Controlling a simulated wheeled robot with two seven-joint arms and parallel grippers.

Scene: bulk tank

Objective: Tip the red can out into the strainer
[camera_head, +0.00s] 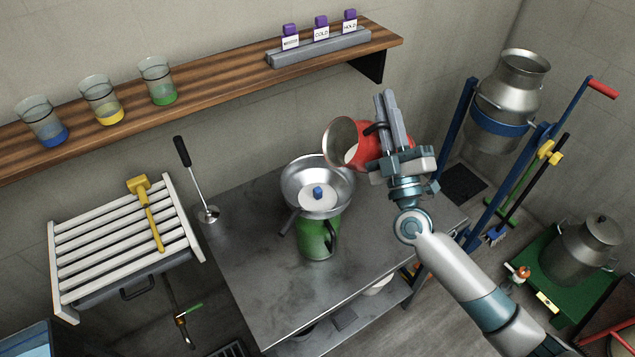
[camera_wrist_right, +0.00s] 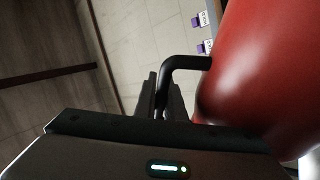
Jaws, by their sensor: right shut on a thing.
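The red can (camera_head: 369,151) is held in the air by my right gripper (camera_head: 388,120), tilted with its mouth facing left. White contents show inside its mouth. In the right wrist view the gripper (camera_wrist_right: 163,95) is shut on the can's black handle (camera_wrist_right: 184,63), beside the red body (camera_wrist_right: 262,70). The metal strainer (camera_head: 335,177) sits on top of a green can (camera_head: 318,238) on the steel table. Inside the strainer lie a white disc and a small blue knob. The red can's mouth is above and right of the strainer. My left gripper is not in view.
The steel table (camera_head: 250,270) has bare room around the green can. A long-handled dipper (camera_head: 207,213) stands at its back left. A slatted white rack (camera_head: 80,255) holds a yellow brush. A wooden shelf (camera_head: 215,85) with glasses and tags runs behind.

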